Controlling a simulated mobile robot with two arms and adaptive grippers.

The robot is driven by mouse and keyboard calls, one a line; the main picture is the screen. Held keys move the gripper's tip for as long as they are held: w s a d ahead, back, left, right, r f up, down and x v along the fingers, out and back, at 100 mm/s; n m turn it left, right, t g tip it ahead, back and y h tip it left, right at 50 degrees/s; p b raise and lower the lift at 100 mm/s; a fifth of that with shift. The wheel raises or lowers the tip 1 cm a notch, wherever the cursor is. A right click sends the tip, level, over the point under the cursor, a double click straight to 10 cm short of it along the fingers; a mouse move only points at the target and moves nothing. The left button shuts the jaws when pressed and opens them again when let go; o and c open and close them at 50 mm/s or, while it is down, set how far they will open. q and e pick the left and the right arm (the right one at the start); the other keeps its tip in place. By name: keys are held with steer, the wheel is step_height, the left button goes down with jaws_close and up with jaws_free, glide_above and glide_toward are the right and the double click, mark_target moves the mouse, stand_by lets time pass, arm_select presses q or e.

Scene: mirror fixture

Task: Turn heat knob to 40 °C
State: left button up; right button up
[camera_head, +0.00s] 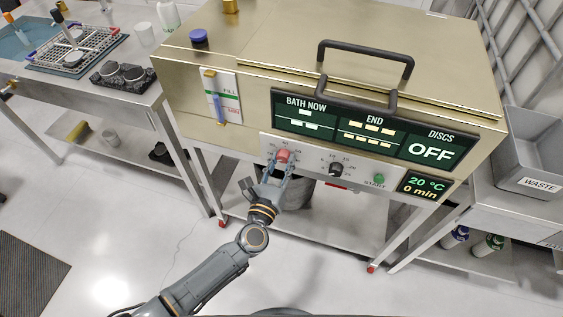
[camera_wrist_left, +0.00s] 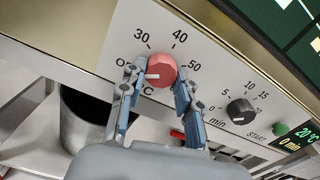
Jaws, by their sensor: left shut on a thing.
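The red heat knob (camera_head: 283,155) is on the front panel of the gold bath. It also shows in the left wrist view (camera_wrist_left: 162,66), with 30, 40 and 50 printed around it and an off mark at left. Its white pointer line points left, toward the off mark. My left gripper (camera_head: 279,170) has a finger on each side of the knob and is shut on it; its fingers also show in the left wrist view (camera_wrist_left: 156,84). The small display (camera_head: 424,188) reads 20 °C and 0 min. My right gripper is not in view.
A black minute knob (camera_head: 336,169) and a green START button (camera_head: 379,179) sit to the right on the panel. Above is a dark screen (camera_head: 365,132) reading DISCS OFF. The lid handle (camera_head: 365,55) juts out above. A grey waste bin (camera_head: 530,150) stands at right.

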arm_select(q)
steer(key=shift+m, duration=0.3)
steer(key=shift+m, duration=0.9)
steer(key=m, duration=0.5)
steer(key=shift+a+p, duration=0.15)
steer(key=shift+p, duration=0.15)
steer(key=m, duration=0.3)
steer(key=shift+w+r+m+p, duration=0.1)
steer(key=shift+m+p, duration=0.2)
steer(key=shift+m, duration=0.1)
steer(key=m, duration=0.3)
steer(key=shift+r+m+p, duration=0.1)
steer(key=shift+m+p, duration=0.2)
steer(key=shift+p, duration=0.1)
steer(key=m+p, duration=0.1)
steer(key=m, duration=0.3)
steer(key=shift+m, duration=0.3)
steer(key=m+p, duration=0.1)
steer(key=m, duration=0.3)
steer(key=shift+m, duration=0.3)
